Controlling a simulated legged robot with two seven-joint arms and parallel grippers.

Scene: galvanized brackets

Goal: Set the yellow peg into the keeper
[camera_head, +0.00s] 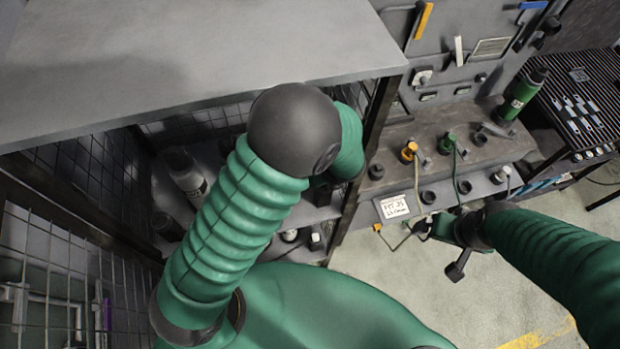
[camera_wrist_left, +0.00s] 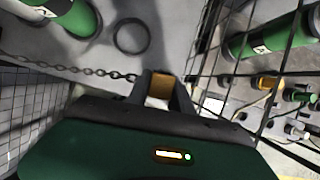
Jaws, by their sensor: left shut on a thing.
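In the left wrist view my left gripper (camera_wrist_left: 161,88) is shut on a small orange-yellow piece, which I take to be the yellow peg (camera_wrist_left: 160,82). A dark chain (camera_wrist_left: 80,70) runs from the left up to the gripper. In the head view my own left arm hides this gripper and the peg. I cannot tell which part is the keeper. My right gripper (camera_head: 432,229) is low at the right, in front of the bench, near a thin cord; its jaws are too small and dark to read.
The shelf in the left wrist view holds a dark ring (camera_wrist_left: 131,37) and a green bottle (camera_wrist_left: 76,17). Wire mesh (camera_wrist_left: 282,70) stands to its right. The bench (camera_head: 395,135) carries a yellow plug (camera_head: 409,152) and a green plug (camera_head: 447,143). A grey top (camera_head: 200,50) overhangs the shelf.

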